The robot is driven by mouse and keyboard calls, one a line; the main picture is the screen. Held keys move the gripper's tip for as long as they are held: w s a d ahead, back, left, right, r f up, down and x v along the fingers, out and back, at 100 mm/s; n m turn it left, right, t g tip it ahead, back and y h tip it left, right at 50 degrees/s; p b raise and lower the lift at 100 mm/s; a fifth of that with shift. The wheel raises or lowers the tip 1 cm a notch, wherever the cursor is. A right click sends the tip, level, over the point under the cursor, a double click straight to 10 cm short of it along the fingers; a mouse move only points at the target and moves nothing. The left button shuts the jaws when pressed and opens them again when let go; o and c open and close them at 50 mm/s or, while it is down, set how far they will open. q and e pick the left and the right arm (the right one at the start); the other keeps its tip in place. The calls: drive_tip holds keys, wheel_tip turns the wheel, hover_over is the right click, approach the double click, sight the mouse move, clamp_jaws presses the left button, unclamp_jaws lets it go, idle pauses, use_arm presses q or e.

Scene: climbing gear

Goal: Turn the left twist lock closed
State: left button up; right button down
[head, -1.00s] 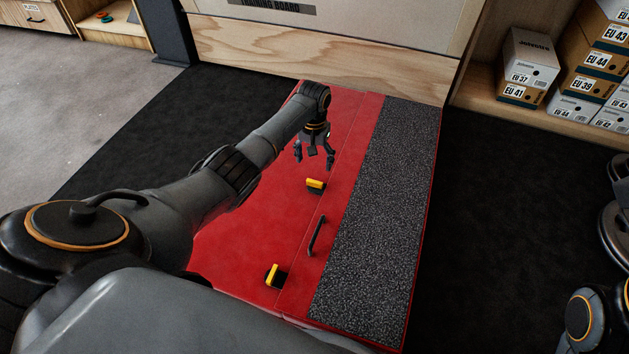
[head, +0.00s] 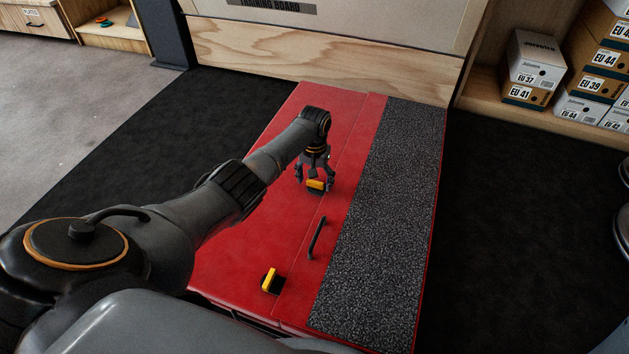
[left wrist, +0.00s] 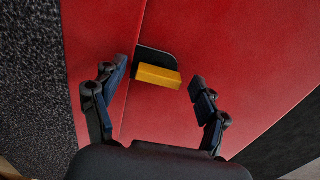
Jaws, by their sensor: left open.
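Two twist locks, each a yellow bar on a black plate, sit along the seam of the red box lid. The far lock (head: 315,184) is under my left gripper (head: 315,188); the near lock (head: 271,281) lies nearer and further left. In the left wrist view, the far lock's yellow bar (left wrist: 159,76) is between the spread fingers of my left gripper (left wrist: 158,76), with red showing on both sides of it. The gripper is open and not closed on the bar. Whether a fingertip touches the lock plate is unclear. My right gripper is out of view.
A black handle (head: 316,238) stands on the lid between the two locks. A grey gritty strip (head: 380,220) runs along the lid's right side. A wooden board (head: 330,60) rises behind. Shoe boxes (head: 535,70) fill a shelf at right.

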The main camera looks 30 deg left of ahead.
use_arm(q)
drive_tip(key=c, duration=1.2)
drive_tip(key=shift+o, duration=0.2)
